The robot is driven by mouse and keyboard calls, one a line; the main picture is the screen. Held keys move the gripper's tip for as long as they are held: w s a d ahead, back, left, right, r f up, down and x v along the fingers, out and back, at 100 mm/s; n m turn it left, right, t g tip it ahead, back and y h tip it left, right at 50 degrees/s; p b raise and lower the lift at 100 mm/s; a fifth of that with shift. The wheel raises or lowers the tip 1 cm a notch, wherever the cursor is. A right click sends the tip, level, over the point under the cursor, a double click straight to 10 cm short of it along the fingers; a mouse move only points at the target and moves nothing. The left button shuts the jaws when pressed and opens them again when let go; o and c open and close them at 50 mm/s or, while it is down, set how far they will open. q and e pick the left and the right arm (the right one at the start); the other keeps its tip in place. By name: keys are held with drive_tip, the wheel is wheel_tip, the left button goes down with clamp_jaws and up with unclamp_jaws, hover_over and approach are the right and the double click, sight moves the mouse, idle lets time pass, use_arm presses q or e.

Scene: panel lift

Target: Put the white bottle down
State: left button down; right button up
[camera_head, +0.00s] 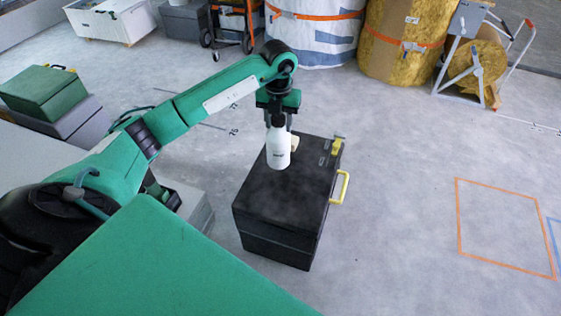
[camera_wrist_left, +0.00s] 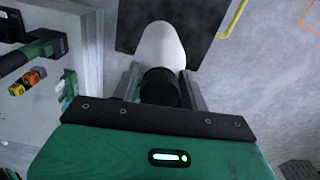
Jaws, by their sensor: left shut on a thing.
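The white bottle (camera_head: 278,150) has a dark cap and hangs upright from my left gripper (camera_head: 277,117) in the head view. The gripper is shut on its dark cap from above. In the left wrist view the white body (camera_wrist_left: 162,47) and dark cap (camera_wrist_left: 160,87) lie between the two fingers (camera_wrist_left: 161,88). The bottle is over the top of a black box (camera_head: 262,196), which also shows in the left wrist view (camera_wrist_left: 205,15). I cannot tell whether its base touches the box. My right gripper is not in view.
A small beige item (camera_head: 294,142) sits on the black box behind the bottle. The box has a yellow handle (camera_head: 343,187) and a yellow latch (camera_head: 337,145). An orange outlined square (camera_head: 505,228) marks clear floor at right. Green and grey cases (camera_head: 44,93) stand at left.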

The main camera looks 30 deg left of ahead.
sight(279, 156)
use_arm(q)
wheel_tip(279, 156, down, 10)
drive_tip(key=shift+r+b, duration=0.1)
drive_tip(key=shift+b, duration=0.4)
wheel_tip(279, 156, down, 5)
drive_tip(key=shift+b, duration=0.35)
drive_tip(key=c, duration=0.7)
unclamp_jaws()
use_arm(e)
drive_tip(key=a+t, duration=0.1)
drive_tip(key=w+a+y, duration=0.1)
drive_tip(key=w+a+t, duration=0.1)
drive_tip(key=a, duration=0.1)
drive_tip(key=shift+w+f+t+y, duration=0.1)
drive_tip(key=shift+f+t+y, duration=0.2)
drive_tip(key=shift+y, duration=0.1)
